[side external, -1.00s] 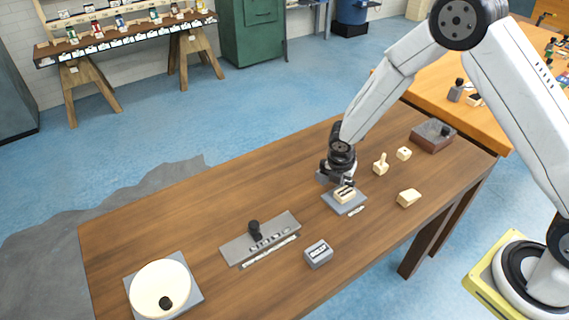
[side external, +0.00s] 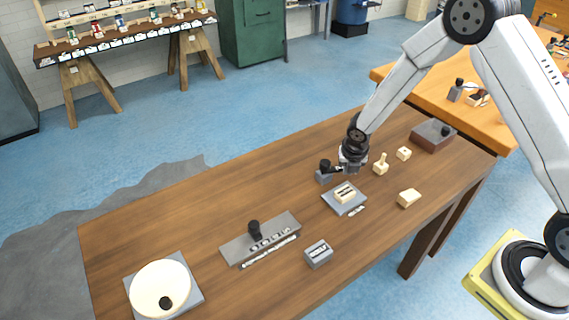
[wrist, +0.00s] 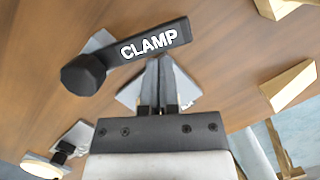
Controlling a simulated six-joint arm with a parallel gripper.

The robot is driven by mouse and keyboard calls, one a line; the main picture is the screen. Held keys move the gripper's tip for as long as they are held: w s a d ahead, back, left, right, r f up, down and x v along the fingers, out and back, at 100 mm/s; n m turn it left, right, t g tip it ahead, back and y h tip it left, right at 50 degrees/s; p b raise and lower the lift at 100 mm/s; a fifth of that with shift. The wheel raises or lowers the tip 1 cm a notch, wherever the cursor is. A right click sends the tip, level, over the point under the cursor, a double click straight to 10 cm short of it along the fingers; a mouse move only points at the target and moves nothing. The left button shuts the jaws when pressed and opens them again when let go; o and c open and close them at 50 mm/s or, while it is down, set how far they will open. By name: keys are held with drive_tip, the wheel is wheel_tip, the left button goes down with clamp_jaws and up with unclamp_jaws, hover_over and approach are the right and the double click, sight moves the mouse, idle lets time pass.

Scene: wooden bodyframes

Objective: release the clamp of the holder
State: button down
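My gripper (side external: 347,169) is just right of the lever. In the wrist view its fingers (wrist: 161,60) look shut together, with tips at the lever's lower edge. I cannot tell whether they touch it. Nothing shows between the fingers.
Small wooden pieces (side external: 381,166) and a brown box (side external: 432,136) lie to the right. A grey labelled block (side external: 318,252), a long grey rack (side external: 245,245) and a white round dish (side external: 160,283) stand to the left. The table (side external: 190,220) is bare between them.

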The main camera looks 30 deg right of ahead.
drive_tip(key=shift+w+d, duration=0.7)
drive_tip(key=shift+w, duration=0.25)
drive_tip(key=shift+s, duration=0.15)
drive_tip(key=shift+s, duration=1.7)
drive_tip(key=shift+s+r, duration=0.2)
drive_tip(key=shift+r, duration=0.05)
drive_tip(key=d+v, duration=0.1)
drive_tip(key=v, duration=0.8)
drive_tip(key=shift+s+d+r, duration=0.15)
drive_tip(key=shift+s+r, duration=0.1)
drive_tip(key=shift+s, duration=0.05)
